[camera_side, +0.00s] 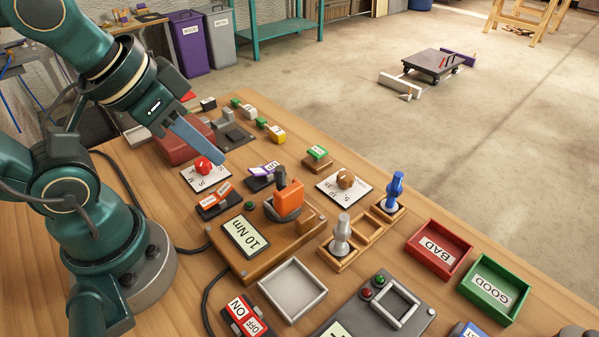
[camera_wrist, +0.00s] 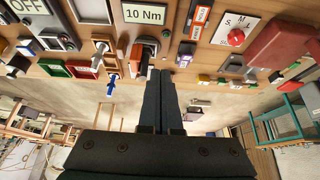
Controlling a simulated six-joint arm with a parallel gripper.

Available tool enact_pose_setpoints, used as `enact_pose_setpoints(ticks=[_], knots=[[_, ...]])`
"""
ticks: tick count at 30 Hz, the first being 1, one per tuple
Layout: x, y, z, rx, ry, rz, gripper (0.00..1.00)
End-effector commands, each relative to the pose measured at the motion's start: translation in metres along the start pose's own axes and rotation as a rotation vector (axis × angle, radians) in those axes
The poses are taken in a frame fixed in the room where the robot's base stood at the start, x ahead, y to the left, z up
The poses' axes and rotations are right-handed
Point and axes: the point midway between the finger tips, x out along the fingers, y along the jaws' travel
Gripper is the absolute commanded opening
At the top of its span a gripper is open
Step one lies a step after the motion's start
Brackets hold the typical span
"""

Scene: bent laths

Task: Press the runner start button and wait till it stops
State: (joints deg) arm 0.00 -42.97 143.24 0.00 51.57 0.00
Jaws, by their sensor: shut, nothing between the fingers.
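An orange runner (camera_side: 289,195) stands in a dark round holder on a wooden box with a "10 Nm" display (camera_side: 245,237). A small green button (camera_side: 249,205) sits on the box beside the display; it carries no label that I can read. The display (camera_wrist: 145,13) and the orange runner (camera_wrist: 142,56) also show in the wrist view, where the runner lies just left of my fingertips. My gripper (camera_side: 222,150) is shut and empty. It hangs above the table, behind the red knob and apart from the green button.
A red knob on a white plate (camera_side: 203,164), an orange-labelled switch (camera_side: 218,199) and a purple-labelled rocker (camera_side: 265,176) stand close by. A brown knob (camera_side: 345,179), grey peg (camera_side: 341,235) and blue peg (camera_side: 394,191) lie to the right. Red (camera_side: 438,249) and green (camera_side: 493,286) trays stand farther right.

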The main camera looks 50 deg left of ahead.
Motion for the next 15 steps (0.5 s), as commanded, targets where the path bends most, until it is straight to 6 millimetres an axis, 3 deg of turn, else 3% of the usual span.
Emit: enact_pose_setpoints(ticks=[5, 7, 11, 15], knots=[[0.000, 0.000, -0.002, 0.021, 0.009, 0.000, 0.00], [-0.001, 0.000, -0.011, 0.064, 0.050, -0.003, 0.00], [-0.005, -0.002, -0.047, 0.187, 0.171, -0.025, 0.00], [-0.001, -0.006, -0.096, 0.347, 0.277, -0.073, 0.00]])
